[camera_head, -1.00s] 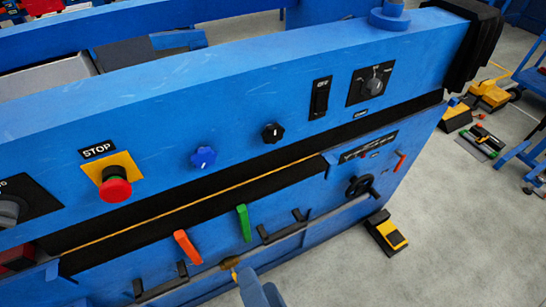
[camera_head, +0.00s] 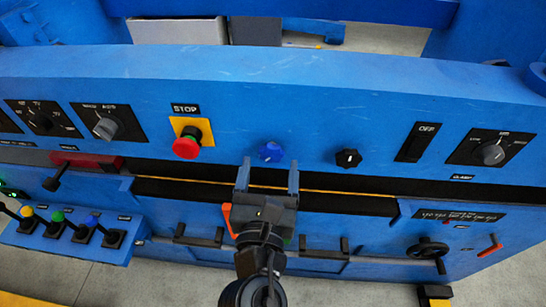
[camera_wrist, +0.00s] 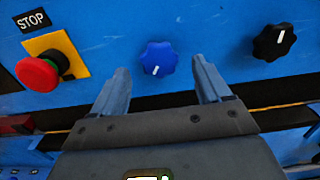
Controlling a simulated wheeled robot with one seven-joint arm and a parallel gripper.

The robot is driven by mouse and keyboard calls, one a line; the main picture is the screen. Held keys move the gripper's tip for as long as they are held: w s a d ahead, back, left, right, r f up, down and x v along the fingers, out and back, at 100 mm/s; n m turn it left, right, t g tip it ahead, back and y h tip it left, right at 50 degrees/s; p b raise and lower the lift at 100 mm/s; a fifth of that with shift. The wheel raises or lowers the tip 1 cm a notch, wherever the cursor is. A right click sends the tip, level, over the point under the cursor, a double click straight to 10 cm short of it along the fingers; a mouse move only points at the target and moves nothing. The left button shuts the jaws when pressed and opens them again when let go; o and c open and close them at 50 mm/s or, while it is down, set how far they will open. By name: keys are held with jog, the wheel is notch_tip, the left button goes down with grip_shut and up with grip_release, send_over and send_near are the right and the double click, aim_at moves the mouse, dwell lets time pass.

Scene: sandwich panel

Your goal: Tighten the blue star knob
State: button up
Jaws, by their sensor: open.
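The blue star knob (camera_head: 270,152) sits on the blue panel between the red stop button and a black star knob. In the wrist view the blue star knob (camera_wrist: 158,58) shows a white pointer mark, slightly tilted. It lies ahead of and between my two fingers, which are apart from it. My gripper (camera_head: 268,170) is open and empty, just below the knob in the head view, and it also shows in the wrist view (camera_wrist: 162,80).
The red stop button (camera_head: 186,147) on its yellow plate is left of the knob. The black star knob (camera_head: 348,158) is to the right, then an OFF switch (camera_head: 417,142). Below, an orange lever (camera_head: 228,219) is partly hidden by my gripper.

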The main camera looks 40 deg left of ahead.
aim_at(272, 152)
jog(key=shift+x, duration=1.4)
jog(key=c, duration=1)
